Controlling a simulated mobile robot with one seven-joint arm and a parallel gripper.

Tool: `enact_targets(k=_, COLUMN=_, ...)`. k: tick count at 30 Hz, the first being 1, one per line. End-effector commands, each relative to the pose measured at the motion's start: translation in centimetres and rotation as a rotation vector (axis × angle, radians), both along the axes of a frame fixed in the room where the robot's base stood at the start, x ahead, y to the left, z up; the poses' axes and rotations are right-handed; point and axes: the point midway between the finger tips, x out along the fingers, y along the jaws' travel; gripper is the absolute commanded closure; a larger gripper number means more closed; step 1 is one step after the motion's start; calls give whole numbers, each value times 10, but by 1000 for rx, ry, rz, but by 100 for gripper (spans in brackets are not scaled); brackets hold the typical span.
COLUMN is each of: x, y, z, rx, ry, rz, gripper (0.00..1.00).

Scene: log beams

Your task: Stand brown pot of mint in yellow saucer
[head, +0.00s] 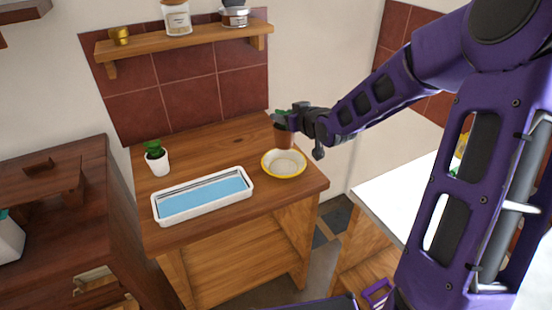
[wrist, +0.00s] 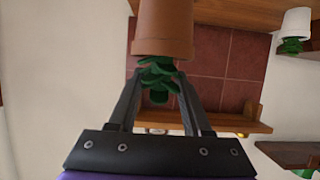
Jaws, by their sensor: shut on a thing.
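The brown pot of mint (head: 284,139) is upright at my gripper (head: 296,118), just behind the yellow saucer in the head view. I cannot tell whether its base touches the counter. In the wrist view, which is upside down, the brown pot (wrist: 165,27) shows large at the top, with green leaves (wrist: 158,80) between the fingers of my gripper (wrist: 158,78). My gripper is shut on the pot of mint; the exact contact is partly hidden. The yellow saucer (head: 284,171), yellow-rimmed with a pale middle, lies empty on the counter.
The wooden counter (head: 215,143) also holds a white tray with a blue inside (head: 205,194) and a white pot with a green plant (head: 157,161). A wall shelf (head: 190,40) with jars hangs above. A white-topped surface (head: 395,195) stands at right.

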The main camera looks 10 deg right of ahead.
Motion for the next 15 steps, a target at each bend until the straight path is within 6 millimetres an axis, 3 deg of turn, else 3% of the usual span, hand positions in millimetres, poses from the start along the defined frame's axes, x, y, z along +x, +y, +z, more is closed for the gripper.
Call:
enact_targets(k=4, x=2, y=-4, z=0, rx=2, ry=0, rz=6, gripper=100)
enact_targets(k=10, x=2, y=-4, z=-38, rx=5, ry=3, rz=8, gripper=100)
enact_targets(k=15, x=2, y=-4, z=-55, rx=3, ry=0, rz=9, gripper=100)
